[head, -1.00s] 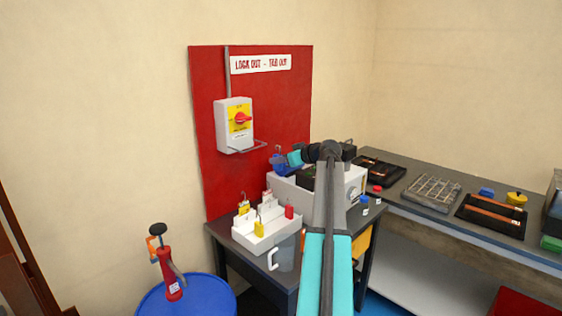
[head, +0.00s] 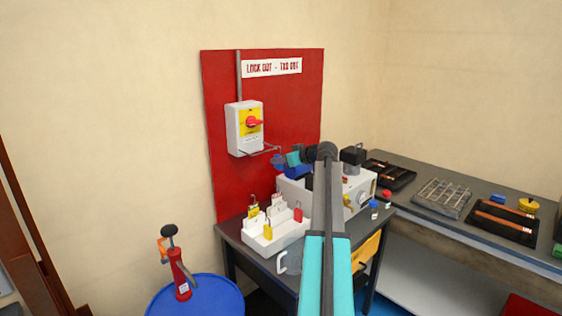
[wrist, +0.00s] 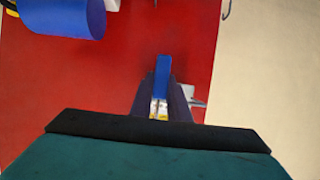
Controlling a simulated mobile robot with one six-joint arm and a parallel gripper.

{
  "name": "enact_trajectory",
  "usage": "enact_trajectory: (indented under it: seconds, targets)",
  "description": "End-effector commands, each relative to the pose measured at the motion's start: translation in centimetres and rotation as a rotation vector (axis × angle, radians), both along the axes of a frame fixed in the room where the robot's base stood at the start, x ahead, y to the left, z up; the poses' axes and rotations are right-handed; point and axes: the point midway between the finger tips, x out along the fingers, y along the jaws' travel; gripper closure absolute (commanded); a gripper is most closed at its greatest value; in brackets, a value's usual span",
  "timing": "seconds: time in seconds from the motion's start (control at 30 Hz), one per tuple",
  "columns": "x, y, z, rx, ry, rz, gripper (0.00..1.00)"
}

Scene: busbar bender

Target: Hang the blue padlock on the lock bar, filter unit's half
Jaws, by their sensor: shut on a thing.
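The blue padlock (wrist: 162,75) is gripped between the dark fingers of my gripper (wrist: 161,100) in the wrist view. In the head view my gripper (head: 279,160) is at the end of my arm, in front of the red board. The lock bar (head: 264,151) is a thin grey rod reaching right from below the switch box (head: 244,128). Its right end appears right by my gripper. I cannot tell whether padlock and bar touch. The shackle does not show clearly.
The red lockout board (head: 285,110) stands behind. Below are a white padlock rack (head: 272,240), a clear mug (head: 290,262) and a light grey unit (head: 360,190) on a dark table. A blue rounded body (wrist: 70,18) shows upper left in the wrist view.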

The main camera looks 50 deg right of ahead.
Motion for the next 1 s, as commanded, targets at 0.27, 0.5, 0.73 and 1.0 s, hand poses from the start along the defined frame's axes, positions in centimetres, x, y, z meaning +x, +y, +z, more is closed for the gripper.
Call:
enact_trajectory:
  seconds: [0.27,0.5,0.73,1.0]
  targets:
    - [1.5,-0.2,0.2,0.0,-0.001,0.0,1.0]
    - [2.7,-0.3,0.2,0.0,-0.001,-0.001,1.0]
    - [4.0,-0.4,0.2,0.0,-0.001,-0.001,1.0]
    - [4.7,-0.4,-0.7,0.0,-0.001,-0.001,1.0]
